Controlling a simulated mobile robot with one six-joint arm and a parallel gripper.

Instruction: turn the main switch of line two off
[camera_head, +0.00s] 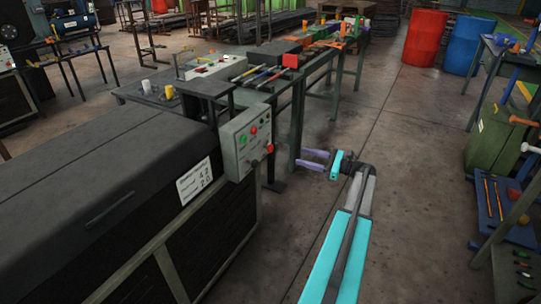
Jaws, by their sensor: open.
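A grey control box (246,143) stands on the end of a long black machine, left of centre. Its face has small green and red buttons and a red knob (269,148) at the lower right, which may be a main switch. I cannot read any line marking on it. My gripper (302,158) is right of the box, with its two purple fingers apart, empty and pointing left toward the box. A gap shows between the fingertips and the red knob.
The black machine (100,185) fills the left, with a white label (195,181) on its side. A green-legged workbench (285,75) with tools lies behind. A green machine (492,138) and a blue tool board (500,210) stand at right. The floor between is clear.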

